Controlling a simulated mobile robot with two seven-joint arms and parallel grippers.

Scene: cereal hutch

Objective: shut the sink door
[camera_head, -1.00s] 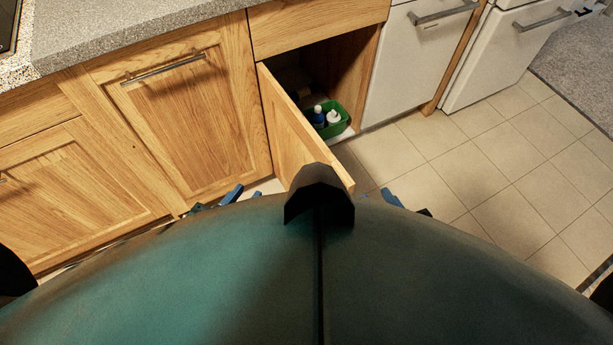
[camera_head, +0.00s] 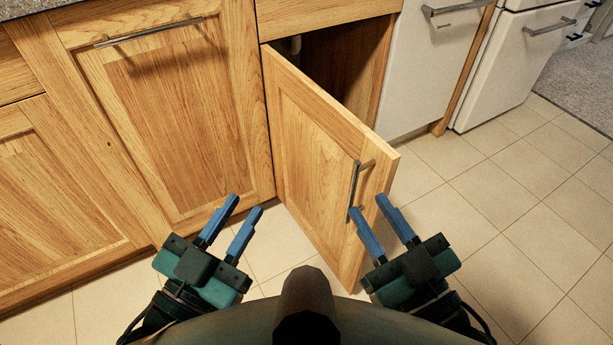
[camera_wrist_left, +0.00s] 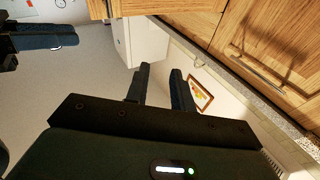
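The sink door (camera_head: 315,150) is a light wooden panel, hinged at its left and standing wide open in the head view. Its metal bar handle (camera_head: 354,185) is near the free right edge. The dark sink cabinet opening (camera_head: 345,62) shows behind it. My left gripper (camera_head: 246,204) is open and empty, left of the door and in front of the closed cabinet. It also shows open in the left wrist view (camera_wrist_left: 160,72). My right gripper (camera_head: 367,204) is open at the door's free edge, its fingers overlapping the handle's lower end in the picture; I cannot tell whether they touch.
A closed wooden cabinet door (camera_head: 170,110) with a bar handle stands left of the opening. A white appliance (camera_head: 425,70) stands to its right. The tiled floor (camera_head: 520,200) is clear at the right.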

